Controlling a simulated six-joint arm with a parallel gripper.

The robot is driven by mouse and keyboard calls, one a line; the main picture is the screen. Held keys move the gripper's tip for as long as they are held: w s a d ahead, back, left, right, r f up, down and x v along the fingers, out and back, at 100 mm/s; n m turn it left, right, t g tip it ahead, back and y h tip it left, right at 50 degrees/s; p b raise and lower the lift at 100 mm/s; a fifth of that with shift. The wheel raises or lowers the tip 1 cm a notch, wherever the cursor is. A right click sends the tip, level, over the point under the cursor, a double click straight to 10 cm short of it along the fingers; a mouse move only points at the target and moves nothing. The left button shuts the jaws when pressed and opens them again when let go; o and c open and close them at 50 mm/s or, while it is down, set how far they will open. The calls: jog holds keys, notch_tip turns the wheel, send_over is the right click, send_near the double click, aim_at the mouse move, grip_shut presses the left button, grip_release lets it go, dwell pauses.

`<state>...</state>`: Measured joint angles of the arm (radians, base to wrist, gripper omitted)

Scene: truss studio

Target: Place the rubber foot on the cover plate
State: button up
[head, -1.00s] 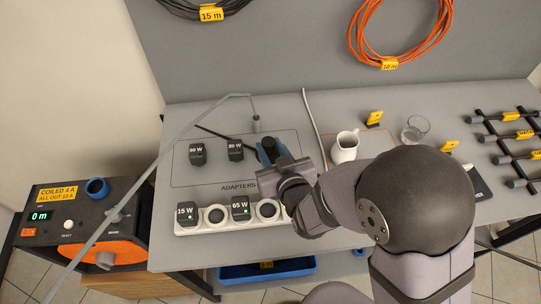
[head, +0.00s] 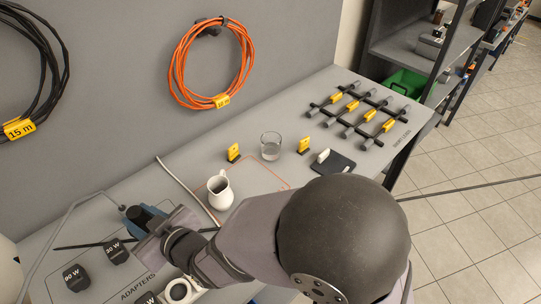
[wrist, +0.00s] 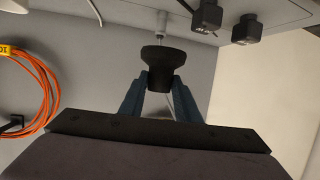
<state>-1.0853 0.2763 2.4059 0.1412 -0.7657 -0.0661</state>
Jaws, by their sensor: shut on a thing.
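My gripper (head: 143,217) is over the back of the grey table, by the ADAPTERS mat, with its blue fingers shut. In the wrist view, the fingers (wrist: 152,98) pinch a black flared piece, which looks like the rubber foot (wrist: 164,62); its wide end faces away from the gripper. A flat dark plate (head: 342,167), perhaps the cover plate, lies farther right on the table. A small pale upright piece (head: 323,156) stands at its left edge. My gripper is well to its left.
A white jug (head: 219,191), a glass (head: 271,146) and yellow tags (head: 234,152) stand between gripper and plate. Black adapters (head: 117,251) sit near the gripper. A thin grey boom (head: 62,222) ends close by the fingers. A cable rack (head: 360,113) is at the right.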

aim_at(139, 218)
notch_tip(139, 218, up, 4)
jog(key=shift+f, duration=0.1)
jog(key=w+d+m+t+h+b, duration=0.2)
jog(key=w+d+m+t+h, duration=0.4)
jog(key=w+d, duration=1.55)
jog(key=w+d+m+h+b, duration=0.1)
jog(key=w+d+m+h, duration=0.25)
jog(key=d, duration=1.15)
jog(key=w+d+m+h, duration=0.3)
jog(key=d+m+h, duration=0.15)
jog(key=d, duration=1.05)
jog(key=shift+n, duration=0.4)
jog(key=shift+w+a+f+p, duration=0.1)
jog(key=shift+f+p, duration=0.2)
jog(key=shift+f, duration=3.5)
jog(key=shift+a+f+p, duration=0.1)
jog(key=shift+f+p, duration=0.15)
jog(key=shift+f, duration=3.55)
